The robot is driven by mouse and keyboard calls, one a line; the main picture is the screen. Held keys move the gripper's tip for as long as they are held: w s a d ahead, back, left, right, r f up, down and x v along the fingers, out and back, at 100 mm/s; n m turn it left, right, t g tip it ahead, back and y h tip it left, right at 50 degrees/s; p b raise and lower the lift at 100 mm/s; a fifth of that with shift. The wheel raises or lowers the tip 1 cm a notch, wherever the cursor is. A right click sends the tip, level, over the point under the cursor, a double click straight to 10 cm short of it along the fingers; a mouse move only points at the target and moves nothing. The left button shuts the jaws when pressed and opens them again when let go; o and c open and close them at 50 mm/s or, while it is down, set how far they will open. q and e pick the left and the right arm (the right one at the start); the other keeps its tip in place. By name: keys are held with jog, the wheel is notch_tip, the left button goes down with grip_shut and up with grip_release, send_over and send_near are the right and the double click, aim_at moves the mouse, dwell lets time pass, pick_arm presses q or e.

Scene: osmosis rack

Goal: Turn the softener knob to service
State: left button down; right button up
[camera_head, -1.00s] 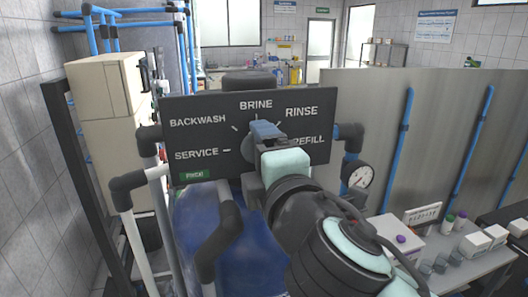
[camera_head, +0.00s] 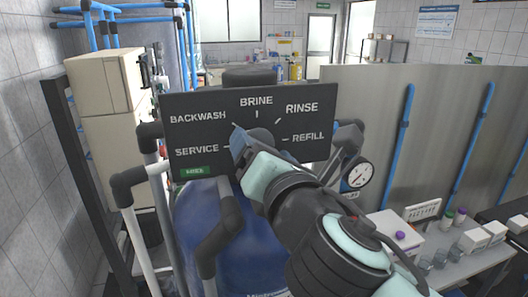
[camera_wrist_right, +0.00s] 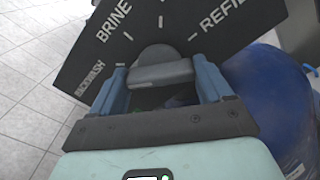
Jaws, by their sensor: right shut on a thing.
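The dark softener panel (camera_head: 190,135) faces me with the labels BACKWASH, BRINE, RINSE, REFILL and SERVICE. Its grey knob (camera_head: 262,134) sits in the middle, partly hidden by my right gripper (camera_head: 242,143). In the right wrist view the knob's bar (camera_wrist_right: 163,74) lies between the two blue fingers of the right gripper (camera_wrist_right: 162,84), which is shut on it. The gripper is tilted, with its visible finger on the left side of the knob, between SERVICE and BACKWASH. Which label the knob points to is hard to tell. My left gripper is not in view.
A blue tank (camera_head: 190,225) stands below the panel, with dark and grey pipes around it. A pressure gauge (camera_head: 358,175) is to the right of the panel. Cream boxes (camera_head: 105,85) stand at left. A bench (camera_head: 465,270) with small containers is at lower right.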

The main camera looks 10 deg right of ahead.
jog(key=n, duration=0.6)
jog(key=shift+n, duration=0.3)
dwell(0.5)
jog(key=o, duration=1)
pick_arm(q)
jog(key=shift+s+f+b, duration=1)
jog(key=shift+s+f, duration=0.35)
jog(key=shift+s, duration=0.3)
pick_arm(e)
jog(key=shift+s+d, duration=0.2)
jog(key=shift+s, duration=6.5)
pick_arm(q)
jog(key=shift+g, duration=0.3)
